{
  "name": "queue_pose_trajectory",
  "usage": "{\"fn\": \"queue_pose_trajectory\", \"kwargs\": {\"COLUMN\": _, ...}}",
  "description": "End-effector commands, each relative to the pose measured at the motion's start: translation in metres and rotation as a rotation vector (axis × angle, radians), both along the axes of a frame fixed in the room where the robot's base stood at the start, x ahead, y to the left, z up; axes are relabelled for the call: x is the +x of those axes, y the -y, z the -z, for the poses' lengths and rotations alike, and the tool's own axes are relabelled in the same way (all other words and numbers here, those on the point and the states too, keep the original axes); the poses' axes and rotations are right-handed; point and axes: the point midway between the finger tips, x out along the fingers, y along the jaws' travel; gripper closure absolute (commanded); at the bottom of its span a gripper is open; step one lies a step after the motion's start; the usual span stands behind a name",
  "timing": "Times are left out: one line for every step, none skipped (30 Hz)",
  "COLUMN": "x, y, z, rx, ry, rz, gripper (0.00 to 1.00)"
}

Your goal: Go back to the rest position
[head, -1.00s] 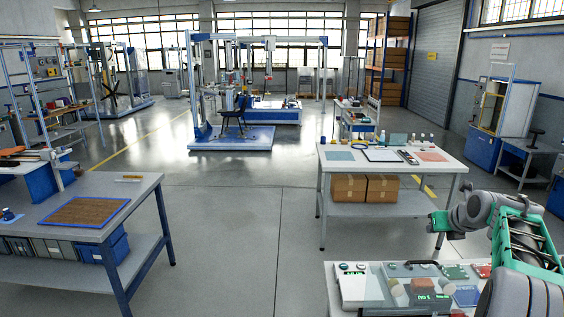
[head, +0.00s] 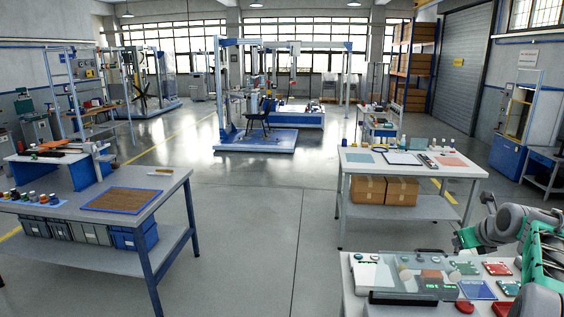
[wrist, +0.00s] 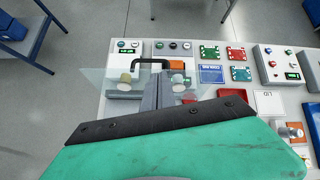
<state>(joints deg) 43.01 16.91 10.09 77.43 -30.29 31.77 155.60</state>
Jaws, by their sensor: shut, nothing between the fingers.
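My gripper (head: 464,240) is at the lower right of the head view, on my folded grey and green arm. The clear panel with a black handle (wrist: 150,62) lies below the fingers.
A white table (head: 460,170) with papers and boxes stands behind the bench. A workbench (head: 170,190) with a brown mat (head: 122,200) is at left. The grey floor (head: 260,240) between them is clear.

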Motion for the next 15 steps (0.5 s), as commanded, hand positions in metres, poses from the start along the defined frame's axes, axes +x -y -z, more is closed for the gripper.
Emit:
{"fn": "queue_pose_trajectory", "kwargs": {"x": -0.001, "y": 0.001, "z": -0.001, "rx": -0.033, "ry": -0.004, "rz": -0.030, "gripper": 1.00}}
{"fn": "queue_pose_trajectory", "kwargs": {"x": -0.001, "y": 0.001, "z": 0.000, "rx": -0.057, "ry": -0.009, "rz": -0.055, "gripper": 1.00}}
{"fn": "queue_pose_trajectory", "kwargs": {"x": -0.001, "y": 0.000, "z": 0.000, "rx": -0.092, "ry": -0.017, "rz": -0.091, "gripper": 1.00}}
{"fn": "queue_pose_trajectory", "kwargs": {"x": -0.002, "y": 0.000, "z": 0.001, "rx": -0.123, "ry": -0.023, "rz": -0.122, "gripper": 1.00}}
{"fn": "queue_pose_trajectory", "kwargs": {"x": -0.002, "y": -0.001, "z": 0.001, "rx": -0.150, "ry": -0.029, "rz": -0.152, "gripper": 1.00}}
{"fn": "queue_pose_trajectory", "kwargs": {"x": -0.003, "y": -0.001, "z": 0.002, "rx": -0.196, "ry": -0.040, "rz": -0.198, "gripper": 1.00}}
{"fn": "queue_pose_trajectory", "kwargs": {"x": -0.004, "y": -0.001, "z": 0.003, "rx": -0.231, "ry": -0.048, "rz": -0.233, "gripper": 1.00}}
{"fn": "queue_pose_trajectory", "kwargs": {"x": -0.004, "y": -0.001, "z": 0.004, "rx": -0.268, "ry": -0.058, "rz": -0.270, "gripper": 1.00}}
{"fn": "queue_pose_trajectory", "kwargs": {"x": -0.006, "y": 0.000, "z": 0.005, "rx": -0.320, "ry": -0.071, "rz": -0.322, "gripper": 1.00}}
{"fn": "queue_pose_trajectory", "kwargs": {"x": -0.007, "y": 0.000, "z": 0.006, "rx": -0.362, "ry": -0.082, "rz": -0.364, "gripper": 1.00}}
{"fn": "queue_pose_trajectory", "kwargs": {"x": -0.008, "y": 0.001, "z": 0.008, "rx": -0.405, "ry": -0.095, "rz": -0.408, "gripper": 1.00}}
{"fn": "queue_pose_trajectory", "kwargs": {"x": -0.010, "y": 0.002, "z": 0.010, "rx": -0.466, "ry": -0.115, "rz": -0.473, "gripper": 1.00}}
{"fn": "queue_pose_trajectory", "kwargs": {"x": -0.013, "y": 0.003, "z": 0.015, "rx": -0.514, "ry": -0.135, "rz": -0.528, "gripper": 1.00}}
{"fn": "queue_pose_trajectory", "kwargs": {"x": -0.017, "y": 0.003, "z": 0.021, "rx": -0.563, "ry": -0.157, "rz": -0.587, "gripper": 1.00}}
{"fn": "queue_pose_trajectory", "kwargs": {"x": -0.024, "y": 0.003, "z": 0.031, "rx": -0.628, "ry": -0.191, "rz": -0.680, "gripper": 1.00}}
